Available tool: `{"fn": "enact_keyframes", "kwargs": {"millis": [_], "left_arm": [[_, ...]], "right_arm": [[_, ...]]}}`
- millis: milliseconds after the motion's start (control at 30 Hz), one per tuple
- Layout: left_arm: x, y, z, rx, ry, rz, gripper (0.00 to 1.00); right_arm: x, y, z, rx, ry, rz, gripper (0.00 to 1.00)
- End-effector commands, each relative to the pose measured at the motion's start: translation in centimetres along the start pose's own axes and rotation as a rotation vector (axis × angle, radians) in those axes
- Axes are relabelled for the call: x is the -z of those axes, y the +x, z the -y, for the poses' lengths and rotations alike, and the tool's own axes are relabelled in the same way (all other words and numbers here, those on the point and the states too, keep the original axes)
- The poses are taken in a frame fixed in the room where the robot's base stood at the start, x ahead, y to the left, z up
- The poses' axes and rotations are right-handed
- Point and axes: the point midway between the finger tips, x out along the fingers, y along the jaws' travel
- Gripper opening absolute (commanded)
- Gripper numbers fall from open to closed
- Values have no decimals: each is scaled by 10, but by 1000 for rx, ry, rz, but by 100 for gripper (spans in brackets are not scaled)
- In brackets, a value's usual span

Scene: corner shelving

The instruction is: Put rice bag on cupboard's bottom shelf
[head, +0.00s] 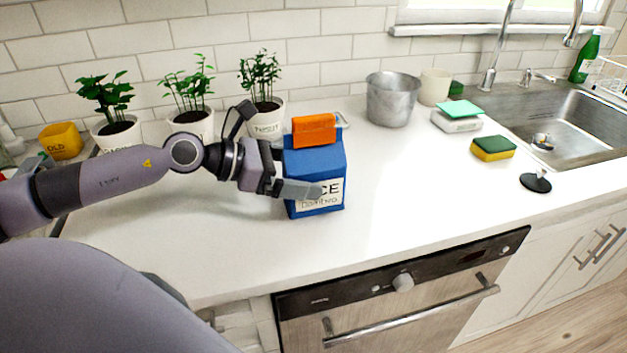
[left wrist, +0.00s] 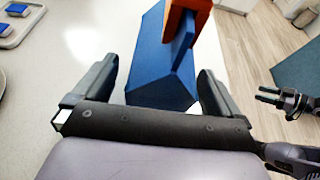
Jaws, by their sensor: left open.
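The rice bag (head: 315,170) is a blue block-shaped bag with an orange top and a white label, upright on the white counter. It also shows in the left wrist view (left wrist: 165,65). My left gripper (head: 298,178) is open at the bag. One finger lies across the bag's front, over part of the label; the other is hidden behind the bag in the head view. In the left wrist view the fingers (left wrist: 157,85) stand either side of the bag with gaps. My right gripper (left wrist: 268,95) shows small at the right there. No open cupboard shelf is visible.
Potted plants (head: 262,85) line the back wall. A metal pot (head: 392,100), sponges (head: 493,149) and a sink (head: 560,135) are to the right. A dishwasher (head: 400,310) is under the counter's front edge.

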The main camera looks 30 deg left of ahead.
Motion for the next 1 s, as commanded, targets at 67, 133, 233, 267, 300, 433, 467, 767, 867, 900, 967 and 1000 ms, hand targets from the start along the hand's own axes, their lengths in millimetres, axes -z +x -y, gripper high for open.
{"fn": "enact_keyframes", "kwargs": {"millis": [67, 133, 233, 267, 300, 433, 467, 767, 867, 900, 967, 1000], "left_arm": [[-2, 5, 0, 0, 1, 4, 99], [-2, 9, 0, 0, 0, 3, 99], [-2, 13, 0, 1, 1, 1, 99], [-2, 14, 0, 1, 2, 1, 99], [-2, 14, 1, 2, 2, 1, 99], [-1, 15, 1, 2, 3, -1, 99], [-1, 15, 1, 2, 3, -1, 99], [-1, 15, 1, 2, 2, -1, 31], [-1, 15, 1, 2, 2, -1, 0], [-4, 14, 0, -1, 5, 7, 0], [-4, 14, 0, -1, 5, 7, 0], [-4, 14, 0, -1, 5, 7, 0]], "right_arm": [[2, -2, 0, 0, 0, 0, 54], [3, -2, 0, 0, 0, 0, 54], [4, -3, 0, 0, 0, 0, 54], [4, -3, 0, 0, 0, 0, 54], [4, -3, 0, 0, 0, 0, 54], [4, -3, 0, 0, 0, 0, 54], [4, -3, 0, 0, 0, 0, 54], [4, -3, 0, 0, 0, -1, 54], [4, -3, 0, 0, 0, -1, 54], [4, -3, 0, 0, 0, -1, 54], [4, -3, 0, 0, 0, -1, 54], [4, -3, 0, 0, 0, -1, 54]]}}
